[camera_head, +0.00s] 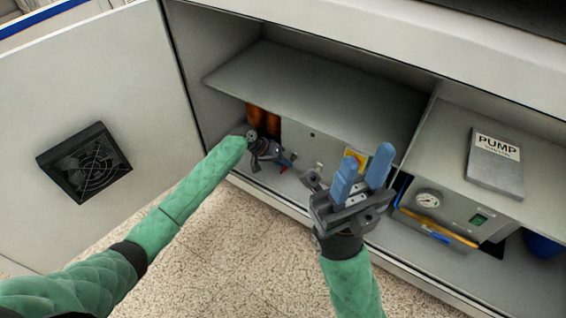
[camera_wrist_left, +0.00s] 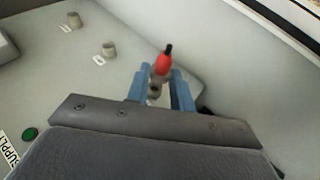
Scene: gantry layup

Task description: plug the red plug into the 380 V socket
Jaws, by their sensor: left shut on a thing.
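The red plug (camera_wrist_left: 163,65) shows in the left wrist view between the blue fingers of my left gripper (camera_wrist_left: 161,86), which is shut on it. Its dark tip points away from the gripper. In the head view my left gripper (camera_head: 284,161) is low inside the open cabinet, in front of the grey supply box (camera_head: 310,139). Two round grey sockets, one farther (camera_wrist_left: 74,19) and one nearer (camera_wrist_left: 109,48), stand apart from the plug on the box face; their small labels are unreadable. My right gripper (camera_head: 364,168) is open and empty in front of the cabinet.
A cabinet door (camera_head: 75,85) with a fan grille stands open at the left. A shelf (camera_head: 320,85) overhangs the supply box. Orange cylinders (camera_head: 263,119) stand behind my left wrist. A pump unit with a gauge (camera_head: 428,199) is at the right. The speckled floor (camera_head: 235,250) is clear.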

